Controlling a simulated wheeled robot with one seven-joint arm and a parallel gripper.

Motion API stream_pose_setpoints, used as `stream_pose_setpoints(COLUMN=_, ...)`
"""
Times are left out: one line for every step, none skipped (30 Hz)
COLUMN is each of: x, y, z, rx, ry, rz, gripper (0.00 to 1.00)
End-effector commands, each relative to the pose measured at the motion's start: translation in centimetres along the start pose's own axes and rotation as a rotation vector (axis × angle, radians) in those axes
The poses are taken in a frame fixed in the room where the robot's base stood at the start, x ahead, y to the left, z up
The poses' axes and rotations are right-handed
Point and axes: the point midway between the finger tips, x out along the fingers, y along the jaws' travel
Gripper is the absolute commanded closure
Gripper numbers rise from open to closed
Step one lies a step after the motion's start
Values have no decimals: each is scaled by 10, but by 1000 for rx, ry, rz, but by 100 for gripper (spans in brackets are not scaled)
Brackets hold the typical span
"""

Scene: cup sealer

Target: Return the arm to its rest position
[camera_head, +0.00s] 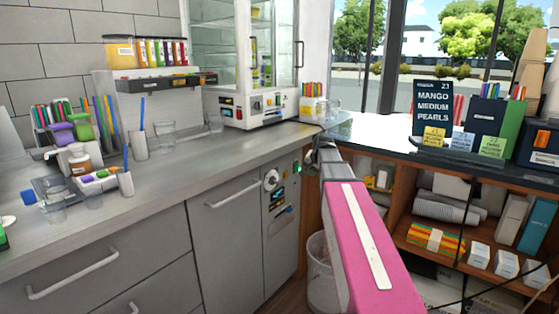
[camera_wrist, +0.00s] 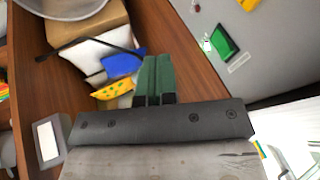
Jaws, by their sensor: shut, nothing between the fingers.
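My arm, with a pink and white link, reaches from the lower right into the middle of the head view, toward the corner between the two counters. Its far end is small there and the fingers cannot be made out. In the wrist view my gripper (camera_wrist: 155,62) shows two dark green fingers side by side, shut and empty. Nothing is held. Beyond the fingers lie a white bag (camera_wrist: 88,55), a blue item (camera_wrist: 122,64) and a yellow patterned item (camera_wrist: 112,90).
The grey counter (camera_head: 215,160) runs along the left with cups and pens. A white glass-fronted machine (camera_head: 258,108) stands at the back. Wooden shelves (camera_head: 400,235) at right hold boxes. A bin (camera_head: 322,270) stands on the floor left of my arm.

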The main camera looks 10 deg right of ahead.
Motion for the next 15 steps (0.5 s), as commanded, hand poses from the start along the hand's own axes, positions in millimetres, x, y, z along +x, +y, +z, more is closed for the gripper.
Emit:
stream_pose_setpoints(x=9, y=9, z=22, rx=-26, ry=-23, rz=15, gripper=100)
stream_pose_setpoints(x=15, y=13, z=34, rx=-44, ry=-37, rz=25, gripper=100)
stream_pose_setpoints(x=24, y=20, z=51, rx=-73, ry=-58, rz=40, gripper=100)
stream_pose_setpoints(x=30, y=25, z=64, rx=-95, ry=-74, rz=51, gripper=100)
stream_pose_setpoints(x=36, y=31, z=77, rx=-117, ry=-91, rz=62, gripper=100)
stream_pose_setpoints(x=43, y=38, z=94, rx=-147, ry=-114, rz=75, gripper=100)
stream_pose_setpoints(x=48, y=44, z=107, rx=-167, ry=-131, rz=86, gripper=100)
stream_pose_setpoints(x=53, y=49, z=119, rx=-191, ry=-148, rz=95, gripper=100)
stream_pose_setpoints(x=59, y=57, z=136, rx=-221, ry=-170, rz=108, gripper=100)
stream_pose_setpoints(x=63, y=62, z=149, rx=-243, ry=-187, rz=117, gripper=100)
stream_pose_setpoints(x=67, y=68, z=162, rx=-266, ry=-205, rz=126, gripper=100)
stream_pose_setpoints(x=72, y=76, z=178, rx=-294, ry=-228, rz=138, gripper=100)
stream_pose_setpoints(x=75, y=82, z=191, rx=-317, ry=-247, rz=146, gripper=100)
stream_pose_setpoints(x=78, y=88, z=203, rx=-339, ry=-264, rz=155, gripper=100)
stream_pose_setpoints(x=81, y=96, z=220, rx=-370, ry=-289, rz=166, gripper=100)
